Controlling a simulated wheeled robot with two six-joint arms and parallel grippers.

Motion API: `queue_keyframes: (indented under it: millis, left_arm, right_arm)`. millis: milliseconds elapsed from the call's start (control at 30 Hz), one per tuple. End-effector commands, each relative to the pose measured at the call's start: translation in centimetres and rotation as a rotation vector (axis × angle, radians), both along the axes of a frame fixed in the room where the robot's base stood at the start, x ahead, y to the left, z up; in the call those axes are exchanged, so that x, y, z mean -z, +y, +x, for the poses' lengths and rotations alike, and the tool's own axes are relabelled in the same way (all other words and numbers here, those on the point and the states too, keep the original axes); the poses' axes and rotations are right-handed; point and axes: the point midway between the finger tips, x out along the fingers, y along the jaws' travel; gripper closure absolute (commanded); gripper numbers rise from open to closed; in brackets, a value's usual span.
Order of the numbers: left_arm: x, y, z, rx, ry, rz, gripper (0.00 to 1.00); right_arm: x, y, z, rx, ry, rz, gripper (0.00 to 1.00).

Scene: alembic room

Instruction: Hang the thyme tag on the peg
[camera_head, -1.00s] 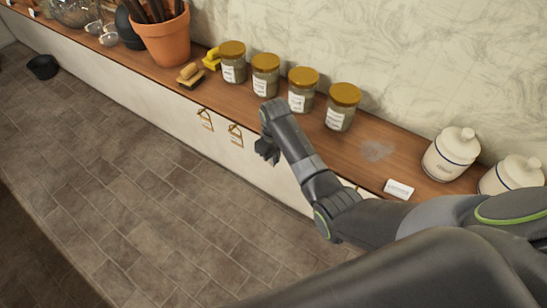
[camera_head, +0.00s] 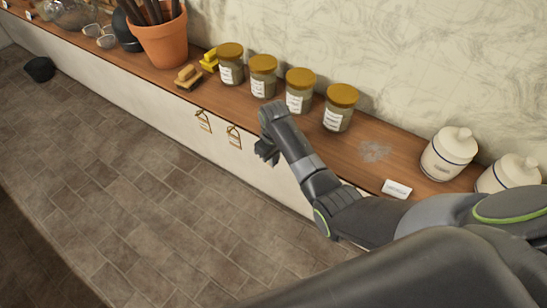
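Two small tags hang by cords on the white front below the shelf edge, a left tag (camera_head: 204,123) and a right tag (camera_head: 234,139). Their lettering is too small to read, so I cannot tell which is thyme. The pegs behind the cords are too small to make out. My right gripper (camera_head: 264,154) is in front of the shelf edge, just right of the right tag and apart from it. Its fingers are dark and small, and nothing shows clearly between them. My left gripper is not in view.
The tiled floor (camera_head: 130,190) is otherwise clear.

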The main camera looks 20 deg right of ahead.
Motion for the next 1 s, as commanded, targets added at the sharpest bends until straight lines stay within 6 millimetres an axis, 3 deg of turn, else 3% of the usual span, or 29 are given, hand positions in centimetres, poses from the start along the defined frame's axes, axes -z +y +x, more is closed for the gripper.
queue_keyframes:
  millis: [400, 600, 1000]
  left_arm:
    - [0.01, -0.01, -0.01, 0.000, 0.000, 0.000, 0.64]
    - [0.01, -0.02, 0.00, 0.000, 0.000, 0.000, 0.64]
    - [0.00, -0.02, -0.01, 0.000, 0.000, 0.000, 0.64]
  right_arm:
    - [-0.01, -0.02, 0.01, 0.000, 0.000, -0.001, 1.00]
    - [-0.01, -0.06, 0.01, 0.000, 0.000, -0.001, 0.71]
    - [-0.12, -0.26, 0.15, 0.002, -0.005, -0.006, 0.71]
